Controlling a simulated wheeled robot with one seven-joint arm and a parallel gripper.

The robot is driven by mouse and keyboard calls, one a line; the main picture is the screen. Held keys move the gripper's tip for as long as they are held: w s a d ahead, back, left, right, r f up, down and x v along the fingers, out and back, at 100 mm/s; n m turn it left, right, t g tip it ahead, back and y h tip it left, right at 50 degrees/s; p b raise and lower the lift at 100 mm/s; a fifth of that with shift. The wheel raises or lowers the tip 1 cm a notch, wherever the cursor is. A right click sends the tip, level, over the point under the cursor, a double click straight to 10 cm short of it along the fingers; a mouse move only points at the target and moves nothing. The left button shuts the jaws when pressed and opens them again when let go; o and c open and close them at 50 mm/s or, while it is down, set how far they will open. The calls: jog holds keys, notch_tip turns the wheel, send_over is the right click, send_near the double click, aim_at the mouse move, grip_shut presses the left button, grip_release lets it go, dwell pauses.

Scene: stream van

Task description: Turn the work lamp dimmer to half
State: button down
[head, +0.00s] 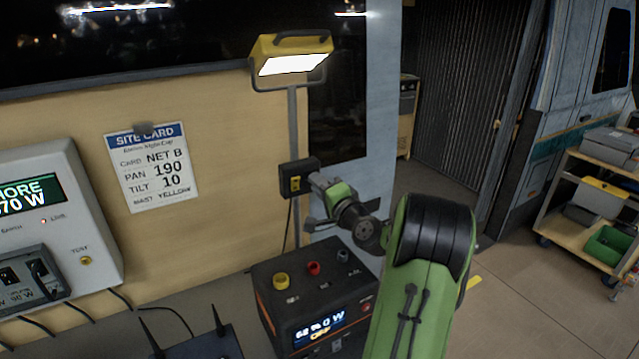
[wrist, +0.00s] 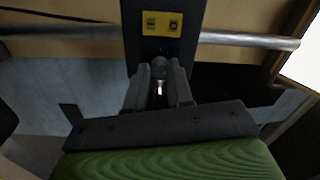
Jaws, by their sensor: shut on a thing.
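The work lamp (head: 290,48) is yellow with a lit white panel, on a grey pole beside the wooden wall. Its dimmer is a dark box (head: 297,178) with a yellow label, fixed on the pole; the box and label (wrist: 162,24) also show in the wrist view. My gripper (head: 314,184) is at the right side of the dimmer box. In the wrist view my gripper (wrist: 159,78) is shut on the small dark dimmer knob (wrist: 158,66) below the label. The fingers hide much of the knob, and I cannot read its setting.
A black power station (head: 275,312) with coloured sockets stands below the lamp pole. A site card (head: 152,168) hangs on the wall, left of the pole. A grey panel with a display (head: 80,190) is at far left. A cart (head: 560,195) stands at right, with open floor before it.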

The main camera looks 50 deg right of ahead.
jog(key=shift+m, duration=0.3)
jog(key=c, duration=1)
grip_release()
jog(key=b+v, duration=0.3)
jog(key=v, duration=1.2)
jog(key=shift+s+b, duration=0.4)
jog(key=shift+a, duration=0.1)
